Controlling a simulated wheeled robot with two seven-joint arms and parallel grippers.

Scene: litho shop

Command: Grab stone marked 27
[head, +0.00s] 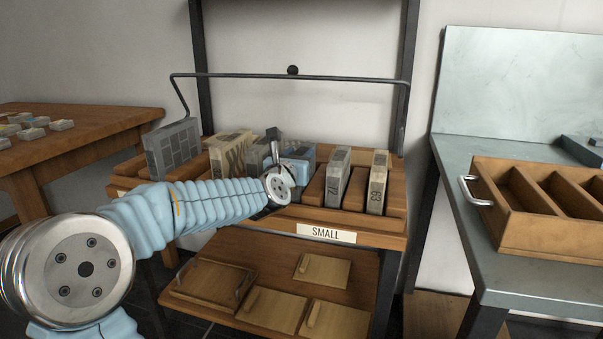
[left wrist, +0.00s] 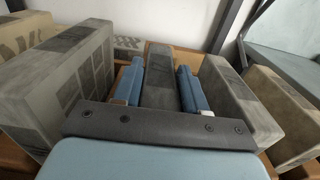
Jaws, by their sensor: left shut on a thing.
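Several stone blocks stand on edge in the slots of a wooden rack (head: 355,232) labelled SMALL. My left gripper (head: 296,166) is down among them near the rack's middle. In the left wrist view its two blue fingers (left wrist: 160,84) are shut on a narrow grey stone (left wrist: 160,64) between them. The arm and gripper hide this stone's marking, so I cannot read its number. Right of the gripper stands a stone whose marking looks like 72 (head: 338,178), then one marked 63 (head: 377,183). My right gripper is not in view.
A patterned grey stone (head: 173,148) and a cream stone (head: 230,152) stand left of the gripper. A metal bar (head: 340,77) spans above the rack. A lower shelf (head: 275,280) holds flat boards. At right, a grey bench (head: 455,170) carries a slotted wooden tray (head: 520,235).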

